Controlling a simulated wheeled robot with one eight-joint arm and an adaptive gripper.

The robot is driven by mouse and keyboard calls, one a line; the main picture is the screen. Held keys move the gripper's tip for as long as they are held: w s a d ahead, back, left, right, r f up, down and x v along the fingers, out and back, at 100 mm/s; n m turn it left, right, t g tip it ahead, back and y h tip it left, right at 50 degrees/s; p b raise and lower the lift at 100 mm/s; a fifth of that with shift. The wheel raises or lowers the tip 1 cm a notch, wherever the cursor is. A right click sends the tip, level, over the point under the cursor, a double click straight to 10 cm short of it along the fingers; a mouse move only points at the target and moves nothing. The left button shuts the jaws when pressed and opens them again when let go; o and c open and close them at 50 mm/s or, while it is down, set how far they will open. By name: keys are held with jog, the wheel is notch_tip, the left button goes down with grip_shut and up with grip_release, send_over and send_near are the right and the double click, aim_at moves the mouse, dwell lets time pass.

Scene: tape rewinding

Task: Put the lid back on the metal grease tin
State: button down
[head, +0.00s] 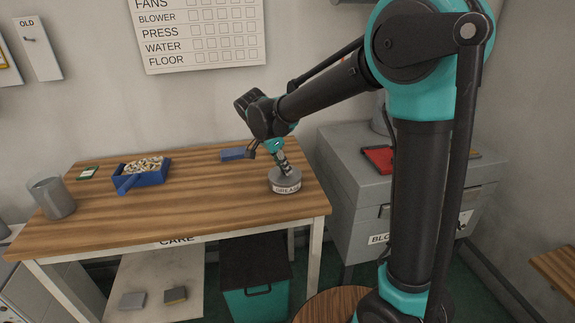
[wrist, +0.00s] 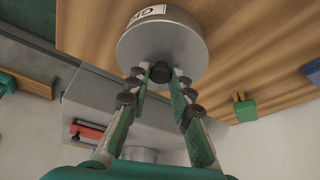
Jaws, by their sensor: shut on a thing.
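The grease tin (head: 285,186) is a short grey cylinder with a "GREASE" label, standing upright near the right front of the wooden workbench. Its label also shows in part at the top of the wrist view. The grey round lid (wrist: 160,42) has a small dark knob (wrist: 159,74) and lies over the tin's top. My gripper (head: 284,170) points down above the tin. In the wrist view my gripper (wrist: 159,76) is shut on the knob. I see no clear gap between lid and tin, but cannot tell whether the lid is fully seated.
On the workbench (head: 190,215) are a blue tray (head: 140,181) of small pale pieces, a grey cup (head: 52,198) at the left and a blue block (head: 234,154) behind the tin. A grey cabinet (head: 345,180) stands at the right. The bench front-centre is clear.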

jog(key=c, duration=0.8)
grip_release()
jog(key=shift+r, duration=3.45)
grip_shut()
jog(key=shift+f, duration=1.6)
